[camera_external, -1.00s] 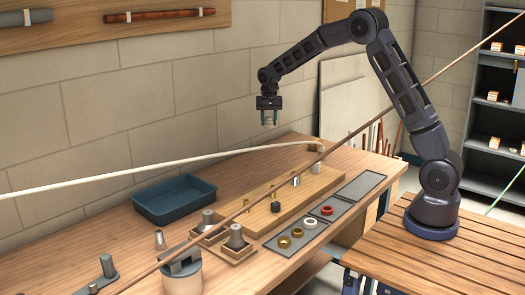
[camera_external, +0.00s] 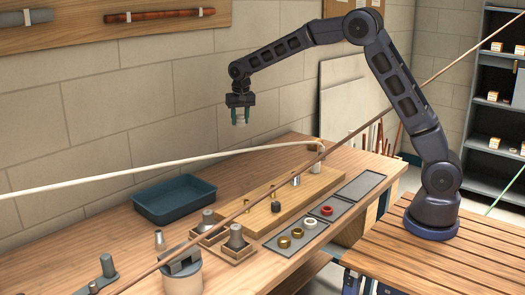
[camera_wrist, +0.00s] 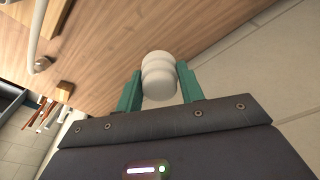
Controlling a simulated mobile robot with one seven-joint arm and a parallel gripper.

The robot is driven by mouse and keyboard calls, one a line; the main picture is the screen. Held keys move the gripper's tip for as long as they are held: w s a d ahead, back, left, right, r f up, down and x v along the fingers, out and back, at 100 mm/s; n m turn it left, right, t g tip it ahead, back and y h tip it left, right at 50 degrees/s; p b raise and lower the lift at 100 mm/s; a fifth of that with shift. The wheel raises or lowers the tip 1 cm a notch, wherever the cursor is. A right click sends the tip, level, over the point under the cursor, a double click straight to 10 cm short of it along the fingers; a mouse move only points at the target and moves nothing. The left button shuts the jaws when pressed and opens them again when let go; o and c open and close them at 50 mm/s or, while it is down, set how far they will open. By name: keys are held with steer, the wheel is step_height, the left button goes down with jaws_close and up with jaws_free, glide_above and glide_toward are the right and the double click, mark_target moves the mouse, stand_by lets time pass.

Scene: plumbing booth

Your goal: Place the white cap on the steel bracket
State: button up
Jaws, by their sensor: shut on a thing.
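My gripper (camera_external: 240,114) is shut on the white cap (camera_wrist: 158,75), holding it in the air above the back of the workbench. In the wrist view the cap is rounded, with a groove around its middle, and sits between the green fingers. In the external view it is a small pale shape below the fingers (camera_external: 240,121). A grey metal piece with an upright post (camera_external: 107,267) lies at the bench's front left. Another grey metal piece (camera_external: 183,262) sits on a pale cylinder. I cannot tell for sure which one is the steel bracket.
A blue tray (camera_external: 175,199) stands at the back of the bench. A wooden board (camera_external: 290,203) with small fittings lies mid-bench, beside grey mats with brass, white and red rings (camera_external: 327,211). A white pipe (camera_external: 150,172) and a brown rod (camera_external: 345,143) cross the view.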

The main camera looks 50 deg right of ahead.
steer(key=s+a+r+n, duration=0.1)
steer(key=s+a+n, duration=0.1)
steer(key=a, duration=0.7)
steer(key=s+a+r+n, duration=0.1)
steer(key=a+r+n, duration=0.1)
steer(key=a, duration=0.8)
step_height(320, 180, up, 8)
steer(key=f+n+y, duration=0.1)
steer(key=n+y, duration=0.1)
steer(key=n, duration=0.9)
glide_above(180, 248)
steer(key=f, duration=1.9)
steer(key=shift+s+d+f, duration=0.1)
steer(key=shift+s+d, duration=0.1)
steer(key=shift+s, duration=0.15)
steer(key=shift+f, duration=0.1)
steer(key=o, duration=1)
steer(key=shift+c, duration=0.2)
step_height(180, 248, up, 12)
steer(key=s+d, duration=0.1)
steer(key=shift+s, duration=0.15)
